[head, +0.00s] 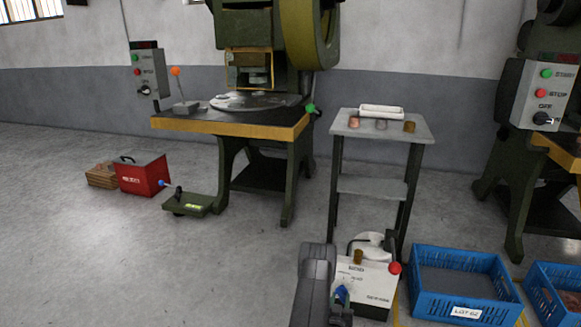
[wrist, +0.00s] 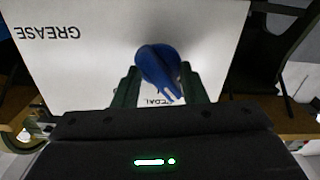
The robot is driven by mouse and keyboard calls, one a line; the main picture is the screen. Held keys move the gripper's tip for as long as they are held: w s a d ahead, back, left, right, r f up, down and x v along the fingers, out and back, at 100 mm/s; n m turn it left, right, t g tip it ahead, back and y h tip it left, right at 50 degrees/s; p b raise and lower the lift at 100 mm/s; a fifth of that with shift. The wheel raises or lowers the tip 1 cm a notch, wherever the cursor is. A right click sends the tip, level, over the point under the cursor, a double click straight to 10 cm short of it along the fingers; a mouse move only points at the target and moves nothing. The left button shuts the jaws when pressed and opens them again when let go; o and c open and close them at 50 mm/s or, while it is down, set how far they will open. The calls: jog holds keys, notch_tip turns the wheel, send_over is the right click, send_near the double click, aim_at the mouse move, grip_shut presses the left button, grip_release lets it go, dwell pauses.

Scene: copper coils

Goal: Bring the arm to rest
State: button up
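My gripper (wrist: 158,80) is at a white panel (wrist: 85,70) lettered GREASE in the wrist view. A blue lever-like knob (wrist: 157,62) stands between its two dark green fingers. The fingers are on both sides of the knob, but I cannot tell whether they press on it or stand slightly apart. In the head view my grey arm (head: 315,285) reaches in at the bottom centre, beside a white box (head: 370,282) with a red knob (head: 394,268) at its right corner. The blue knob (head: 341,293) shows small there, partly hidden by my arm.
A small grey table (head: 360,125) with a white tray (head: 381,111) and several small pieces stands behind the box. Blue crates (head: 465,312) are at the right. A green press (head: 300,150) and a red box (head: 142,175) stand left. Open floor lies at front left.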

jog(key=shift+m, duration=1.3)
jog(key=shift+a, duration=0.1)
